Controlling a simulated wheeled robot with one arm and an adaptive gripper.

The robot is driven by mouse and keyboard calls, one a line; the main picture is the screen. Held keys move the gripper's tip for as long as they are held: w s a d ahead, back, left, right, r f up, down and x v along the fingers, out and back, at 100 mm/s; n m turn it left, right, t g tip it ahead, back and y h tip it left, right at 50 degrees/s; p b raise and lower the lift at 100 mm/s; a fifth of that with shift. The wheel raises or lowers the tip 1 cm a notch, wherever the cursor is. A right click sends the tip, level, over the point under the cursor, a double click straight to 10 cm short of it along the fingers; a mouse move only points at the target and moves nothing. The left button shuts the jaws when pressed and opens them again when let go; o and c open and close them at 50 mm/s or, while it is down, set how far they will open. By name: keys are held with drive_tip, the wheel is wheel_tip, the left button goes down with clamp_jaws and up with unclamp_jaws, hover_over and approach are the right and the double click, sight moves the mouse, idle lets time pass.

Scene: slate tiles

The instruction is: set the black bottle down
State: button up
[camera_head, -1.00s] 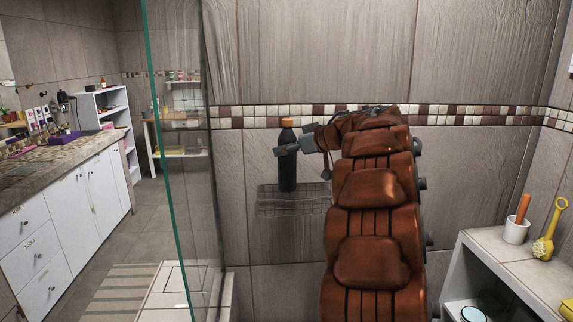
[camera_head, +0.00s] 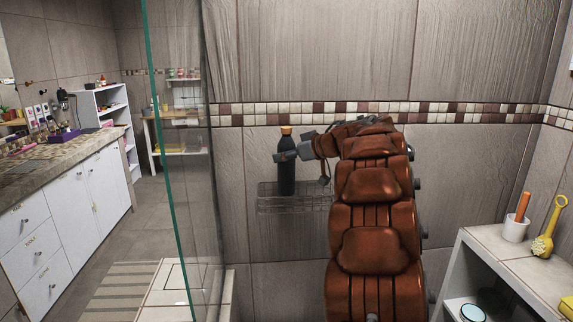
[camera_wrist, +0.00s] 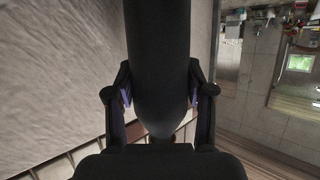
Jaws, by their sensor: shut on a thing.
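The black bottle (camera_head: 287,178) has an orange cap and stands upright at the wire shelf (camera_head: 276,205) on the tiled wall. Its lower end is at the shelf's level, but I cannot tell whether it touches the shelf floor. My gripper (camera_head: 287,156) is shut around the upper part of the bottle, just below the cap. In the wrist view the dark bottle (camera_wrist: 158,70) fills the space between the two fingers of my gripper (camera_wrist: 160,95). My brown arm hides the area to the right of the shelf.
A glass panel (camera_head: 180,200) stands left of the shelf. At the lower right, a tiled ledge (camera_head: 500,245) holds a white cup (camera_head: 515,229) and a yellow brush (camera_head: 545,240). The wire shelf looks empty apart from the bottle.

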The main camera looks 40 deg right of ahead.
sight(294, 164)
wheel_tip(294, 164, down, 3)
drive_tip(key=shift+w+d+f, duration=0.15)
drive_tip(key=shift+f, duration=0.15)
drive_tip(key=o, duration=1.3)
drive_tip(key=shift+f, duration=0.15)
drive_tip(key=shift+o, duration=0.2)
drive_tip(key=v, duration=1.2)
drive_tip(key=shift+r+b, duration=0.2)
drive_tip(key=shift+b, duration=0.2)
